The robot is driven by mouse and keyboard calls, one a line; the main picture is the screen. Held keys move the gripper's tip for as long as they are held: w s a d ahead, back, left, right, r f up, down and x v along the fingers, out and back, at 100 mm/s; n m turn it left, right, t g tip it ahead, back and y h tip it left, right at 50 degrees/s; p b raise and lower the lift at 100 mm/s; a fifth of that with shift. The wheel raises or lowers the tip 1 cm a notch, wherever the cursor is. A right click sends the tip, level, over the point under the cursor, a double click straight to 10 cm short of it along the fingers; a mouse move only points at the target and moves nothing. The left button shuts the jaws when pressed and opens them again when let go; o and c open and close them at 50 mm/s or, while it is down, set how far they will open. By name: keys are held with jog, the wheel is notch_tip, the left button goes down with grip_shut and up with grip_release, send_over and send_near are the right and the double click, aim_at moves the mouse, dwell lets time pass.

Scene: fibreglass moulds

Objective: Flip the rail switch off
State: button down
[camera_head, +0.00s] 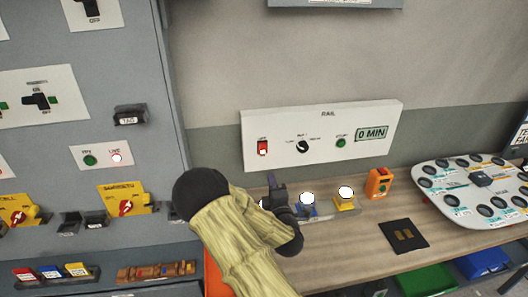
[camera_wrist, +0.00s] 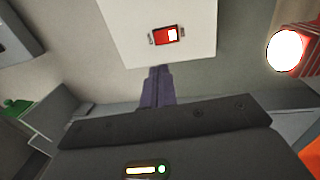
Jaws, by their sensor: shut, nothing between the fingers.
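The rail switch (camera_head: 262,147) is a small red rocker at the left end of the white panel labelled RAIL (camera_head: 320,158) on the wall. In the wrist view the red switch (camera_wrist: 168,35) has a bright white patch on its right half, and the white panel (camera_wrist: 125,40) surrounds it. My gripper (camera_head: 275,182) is just below the panel, under the switch. In the wrist view its fingers (camera_wrist: 158,70) are together and empty, with the tips a little short of the switch. I see no contact between them.
Lamps with blue (camera_head: 307,200) and yellow (camera_head: 346,195) bases stand on the bench right of my gripper. An orange box (camera_head: 379,183) and a black pad (camera_head: 403,233) are farther right. A grey cabinet (camera_head: 150,70) rises at left.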

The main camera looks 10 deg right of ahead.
aim_at(263, 146)
jog(key=shift+w, duration=0.1)
jog(key=w+p, duration=0.2)
jog(key=w, duration=0.2)
jog(key=w+r+p, duration=0.1)
jog(key=w+p, duration=0.1)
jog(key=w, duration=0.2)
jog(key=w+p, duration=0.2)
jog(key=w, duration=0.2)
jog(key=shift+w+r+p, duration=0.25)
jog(key=shift+r+p, duration=0.1)
jog(key=shift+r, duration=0.05)
jog(key=shift+w+f, duration=0.1)
jog(key=shift+w, duration=0.5)
jog(key=shift+d, duration=0.1)
